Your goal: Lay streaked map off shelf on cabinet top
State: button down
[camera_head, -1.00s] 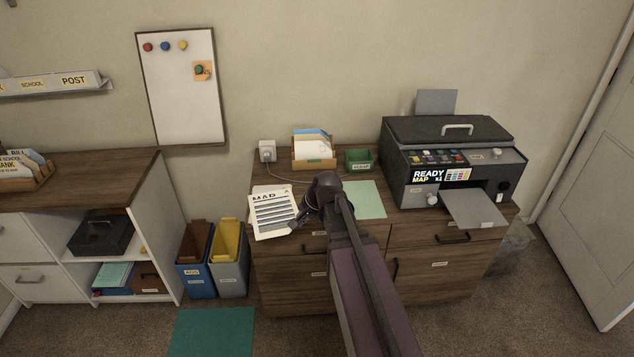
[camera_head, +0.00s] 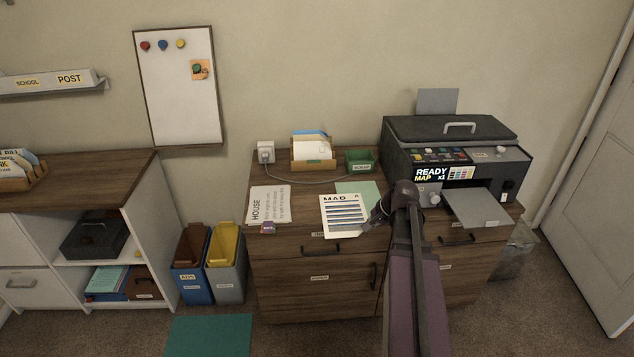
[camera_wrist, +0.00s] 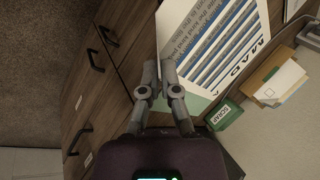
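The streaked map (camera_head: 343,214) is a white sheet with a heading and blue-grey bands. My gripper (camera_head: 374,218) is at its right edge and appears shut on it. In the wrist view the sheet (camera_wrist: 215,40) reaches from between the fingertips (camera_wrist: 159,72); the fingers hide its near edge. The map is over the front middle of the wooden cabinet top (camera_head: 300,240) and overlaps the pale green sheet (camera_head: 362,189). I cannot tell whether it touches the top. The printer's grey output shelf (camera_head: 476,208) sticks out at the right and looks empty.
A HOUSE sheet (camera_head: 270,204) lies at the left of the cabinet top, with a small purple item (camera_head: 268,228) at its front. A card box (camera_head: 313,151) and a green SCRAP tray (camera_head: 360,160) stand behind. The dark printer (camera_head: 450,155) fills the right side.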

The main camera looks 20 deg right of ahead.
aim_at(338, 202)
dwell(0.3)
jog(key=w+a, duration=0.1)
jog(key=w, duration=0.4)
jog(key=w+a+f+b, duration=0.1)
jog(key=w, duration=0.4)
jog(key=w+a, duration=0.1)
jog(key=w, duration=0.4)
jog(key=shift+w+a+f, duration=0.1)
jog(key=shift+w+f, duration=0.15)
jog(key=shift+w, duration=0.1)
jog(key=shift+f+b, duration=0.1)
jog(key=shift+b, duration=0.25)
jog(key=shift+f+b, duration=1.65)
jog(key=shift+f, duration=0.1)
jog(key=c, duration=1.1)
grip_release()
